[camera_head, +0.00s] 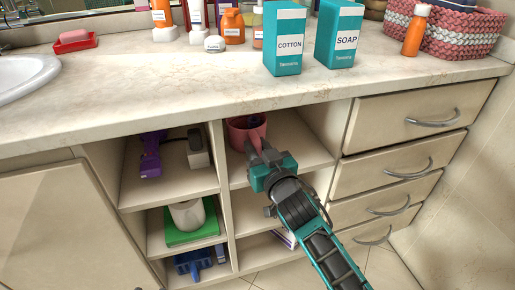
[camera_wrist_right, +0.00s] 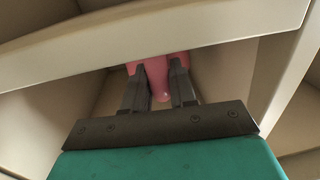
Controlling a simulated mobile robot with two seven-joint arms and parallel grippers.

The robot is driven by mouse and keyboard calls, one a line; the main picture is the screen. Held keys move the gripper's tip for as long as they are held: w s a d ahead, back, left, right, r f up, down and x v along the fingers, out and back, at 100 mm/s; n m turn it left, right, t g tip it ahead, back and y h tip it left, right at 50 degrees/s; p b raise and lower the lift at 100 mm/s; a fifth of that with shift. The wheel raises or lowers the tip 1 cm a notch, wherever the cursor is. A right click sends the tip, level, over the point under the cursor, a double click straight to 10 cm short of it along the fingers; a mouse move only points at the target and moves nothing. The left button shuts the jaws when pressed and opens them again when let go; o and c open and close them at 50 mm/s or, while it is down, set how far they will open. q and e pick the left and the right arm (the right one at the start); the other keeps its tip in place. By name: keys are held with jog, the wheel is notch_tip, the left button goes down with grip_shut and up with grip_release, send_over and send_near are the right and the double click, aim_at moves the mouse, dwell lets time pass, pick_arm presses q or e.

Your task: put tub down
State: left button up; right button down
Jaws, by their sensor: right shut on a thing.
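The pink tub (camera_head: 246,127) is inside the upper right open compartment of the vanity, near its left wall. My right gripper (camera_head: 261,150) reaches into that compartment and is shut on the tub. In the right wrist view the tub (camera_wrist_right: 160,76) shows between the two dark fingers (camera_wrist_right: 160,88), partly hidden behind the counter's edge. I cannot tell whether the tub's base touches the shelf (camera_head: 300,160). My left gripper is not in view.
The compartment has free room right of the tub. Its left divider (camera_head: 217,150) is close. The counter edge (camera_head: 200,125) overhangs above. Teal boxes (camera_head: 285,45) and bottles stand on the counter; drawers (camera_head: 405,120) are at the right.

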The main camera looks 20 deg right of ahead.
jog(key=c, duration=0.9)
grip_release()
